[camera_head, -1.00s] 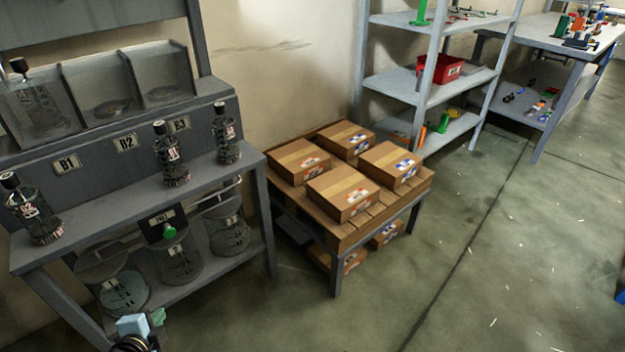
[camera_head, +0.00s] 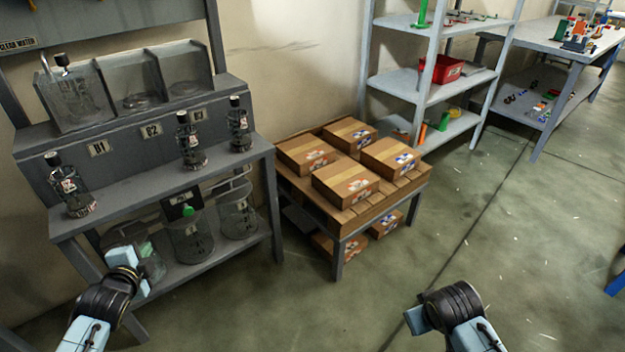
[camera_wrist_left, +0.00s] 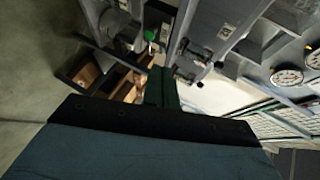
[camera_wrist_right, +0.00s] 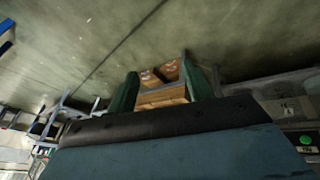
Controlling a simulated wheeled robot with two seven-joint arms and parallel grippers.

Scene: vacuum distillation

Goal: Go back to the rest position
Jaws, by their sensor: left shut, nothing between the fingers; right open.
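My left gripper (camera_head: 150,258) is in front of the lower shelf of the grey bench, at the lower left of the head view. In the left wrist view its two dark green fingers (camera_wrist_left: 161,72) are pressed together with nothing between them. My right arm reaches in at the bottom of the head view, over open floor, and its fingers do not show clearly there. In the right wrist view the right gripper (camera_wrist_right: 164,88) is open, its green fingers wide apart and empty. Cardboard boxes (camera_wrist_right: 160,97) show beyond the gap.
The grey bench (camera_head: 255,155) holds several dark-capped bottles, with glass vessels (camera_head: 190,238) below. A low table (camera_head: 340,262) with cardboard boxes (camera_head: 345,185) stands at centre. A shelf rack (camera_head: 425,85) and a worktable (camera_head: 540,38) are behind.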

